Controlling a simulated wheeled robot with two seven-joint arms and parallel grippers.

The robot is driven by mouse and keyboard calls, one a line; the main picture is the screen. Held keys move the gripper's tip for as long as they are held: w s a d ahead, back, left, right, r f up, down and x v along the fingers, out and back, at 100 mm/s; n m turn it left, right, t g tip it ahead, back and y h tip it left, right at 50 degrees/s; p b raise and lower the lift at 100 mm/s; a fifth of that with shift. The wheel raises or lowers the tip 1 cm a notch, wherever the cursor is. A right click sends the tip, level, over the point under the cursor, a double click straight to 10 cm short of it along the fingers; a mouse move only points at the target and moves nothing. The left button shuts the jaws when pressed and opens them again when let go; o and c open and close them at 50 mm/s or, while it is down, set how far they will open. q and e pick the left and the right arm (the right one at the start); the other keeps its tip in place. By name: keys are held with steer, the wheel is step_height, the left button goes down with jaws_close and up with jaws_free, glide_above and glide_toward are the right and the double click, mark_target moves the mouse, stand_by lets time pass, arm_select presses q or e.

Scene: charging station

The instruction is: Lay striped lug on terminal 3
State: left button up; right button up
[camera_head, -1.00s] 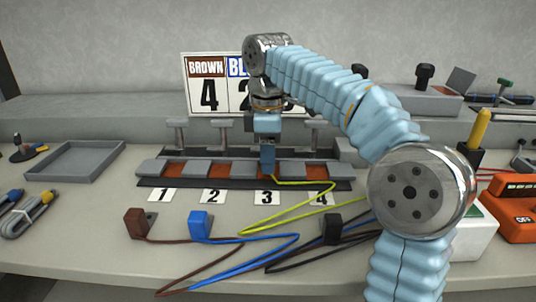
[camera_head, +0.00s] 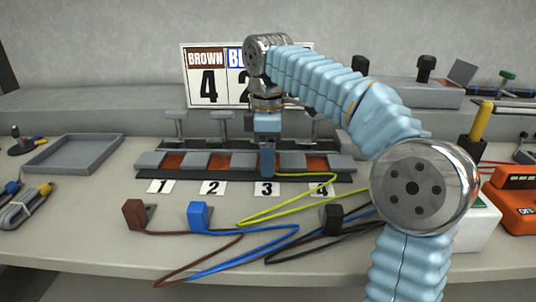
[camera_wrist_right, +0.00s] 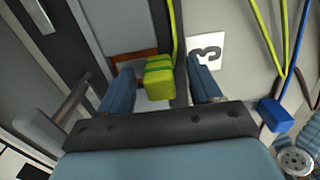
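The striped lug (camera_wrist_right: 158,77), yellow with green bands, sits between my right gripper's fingers (camera_wrist_right: 160,85) in the right wrist view. A gap shows on each side of it, so the gripper is open around it. In the head view my right gripper (camera_head: 267,174) is at terminal 3 of the terminal block (camera_head: 208,173), just behind the label 3 (camera_head: 267,189); its finger hides the lug. The lug's yellow-green wire (camera_head: 310,201) runs off to the right and front. Whether the lug lies flat on the terminal is unclear. My left gripper is out of view.
Brown (camera_head: 134,214), blue (camera_head: 199,216) and black (camera_head: 333,218) lugs stand on the bench in front, with wires looping forward. A sign (camera_head: 213,78) behind is partly hidden by my arm. A grey tray (camera_head: 75,154) lies left; an orange device (camera_head: 512,205) stands right.

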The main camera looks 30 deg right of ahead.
steer(key=shift+r, duration=0.1)
step_height(320, 180, up, 11)
steer(key=p, duration=0.4)
steer(key=shift+r, duration=0.4)
